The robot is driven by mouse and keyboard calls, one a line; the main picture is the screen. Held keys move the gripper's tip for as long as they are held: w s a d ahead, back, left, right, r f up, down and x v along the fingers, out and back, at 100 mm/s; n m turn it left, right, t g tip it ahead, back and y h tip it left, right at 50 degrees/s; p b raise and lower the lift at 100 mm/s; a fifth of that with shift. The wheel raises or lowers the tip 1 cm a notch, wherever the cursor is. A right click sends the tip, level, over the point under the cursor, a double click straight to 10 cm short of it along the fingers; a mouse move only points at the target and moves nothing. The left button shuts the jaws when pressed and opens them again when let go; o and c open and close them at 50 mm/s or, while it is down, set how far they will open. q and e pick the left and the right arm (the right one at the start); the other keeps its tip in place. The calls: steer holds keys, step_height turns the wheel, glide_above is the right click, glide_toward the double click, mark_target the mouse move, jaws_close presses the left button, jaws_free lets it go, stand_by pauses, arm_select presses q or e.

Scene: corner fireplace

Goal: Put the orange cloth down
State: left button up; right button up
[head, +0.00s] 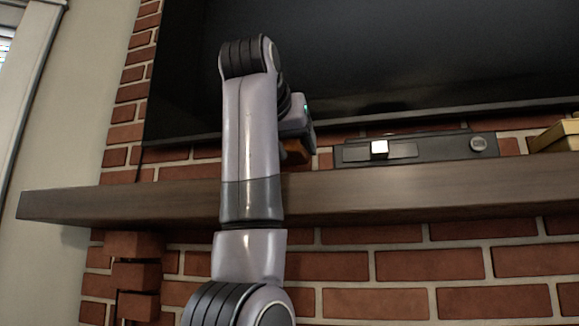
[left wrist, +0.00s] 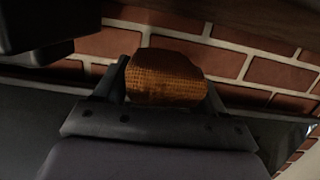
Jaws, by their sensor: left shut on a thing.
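The orange cloth (left wrist: 166,77) is a bunched, woven-textured lump between the two fingers of my left gripper (left wrist: 165,92) in the left wrist view. The gripper is shut on it. In the head view, my left gripper (head: 298,136) is mostly hidden behind my own arm, at the wooden mantel (head: 420,190). A small orange patch of the cloth (head: 295,152) shows just beneath it, above the mantel's top. I cannot tell whether the cloth touches the mantel. My right gripper is in neither view.
A dark box-shaped device (head: 440,148) with a white block (head: 379,149) stands on the mantel to the right of the gripper. A yellowish box (head: 560,137) is at the far right. A large black screen (head: 400,60) is behind. The mantel's left part looks clear.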

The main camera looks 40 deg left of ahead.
mark_target(289, 158)
arm_select(q)
steer(key=shift+f, duration=1.7)
steer(key=shift+w+a+f, duration=0.1)
steer(key=shift+w+f, duration=0.05)
steer(key=shift+f, duration=0.2)
steer(key=shift+f, duration=0.15)
steer(key=o, duration=0.7)
steer(key=shift+f, duration=0.1)
steer(key=o, duration=0.4)
